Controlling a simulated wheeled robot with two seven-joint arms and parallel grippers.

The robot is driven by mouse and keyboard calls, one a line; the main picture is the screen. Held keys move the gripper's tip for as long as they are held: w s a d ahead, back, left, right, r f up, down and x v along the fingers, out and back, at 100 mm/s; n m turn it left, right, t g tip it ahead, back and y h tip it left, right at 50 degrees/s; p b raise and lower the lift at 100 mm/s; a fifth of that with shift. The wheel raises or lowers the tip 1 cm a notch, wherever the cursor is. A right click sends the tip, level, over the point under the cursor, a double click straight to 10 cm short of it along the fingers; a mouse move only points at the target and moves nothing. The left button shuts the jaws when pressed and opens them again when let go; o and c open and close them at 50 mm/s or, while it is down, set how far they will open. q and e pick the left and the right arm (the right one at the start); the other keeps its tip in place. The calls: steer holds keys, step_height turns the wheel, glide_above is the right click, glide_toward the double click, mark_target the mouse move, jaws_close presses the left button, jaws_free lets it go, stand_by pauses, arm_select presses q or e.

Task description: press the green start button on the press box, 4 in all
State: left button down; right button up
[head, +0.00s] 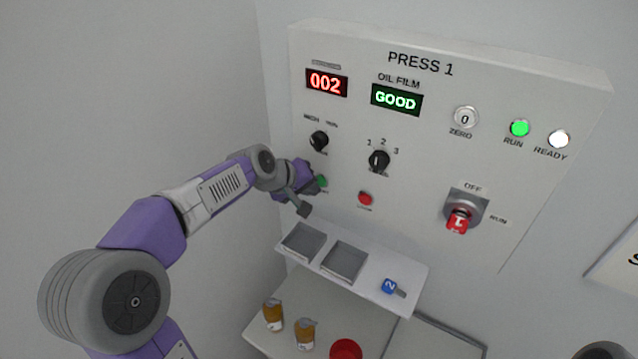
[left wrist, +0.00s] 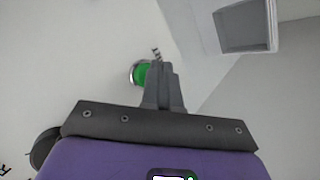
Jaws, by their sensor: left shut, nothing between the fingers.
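The press box (head: 420,120), titled PRESS 1, is mounted on the wall. Its red display (head: 326,82) reads 002 and the OIL FILM display (head: 397,99) reads GOOD. The green start button (head: 322,181) is low on the left of the panel, partly hidden by my left gripper (head: 312,186). In the left wrist view the green button (left wrist: 139,73) shows beside the tips of my left gripper (left wrist: 160,70), which is shut and empty. I cannot tell whether the fingers touch the button. My right gripper is not in view.
A red button (head: 366,198) sits right of the green one. The RUN (head: 520,128) and READY (head: 558,139) lamps are lit. A red-tagged switch (head: 458,219) is lower right. Below, a shelf (head: 375,286) holds two grey trays and a blue tag (head: 389,286); orange bottles (head: 304,334) stand lower.

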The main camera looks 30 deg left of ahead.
arm_select(q)
steer(key=shift+s, duration=0.4)
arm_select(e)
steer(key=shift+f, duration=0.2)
arm_select(q)
steer(key=shift+s+a+b, duration=0.2)
steer(key=shift+s+b, duration=0.9)
steer(key=shift+s, duration=1.45)
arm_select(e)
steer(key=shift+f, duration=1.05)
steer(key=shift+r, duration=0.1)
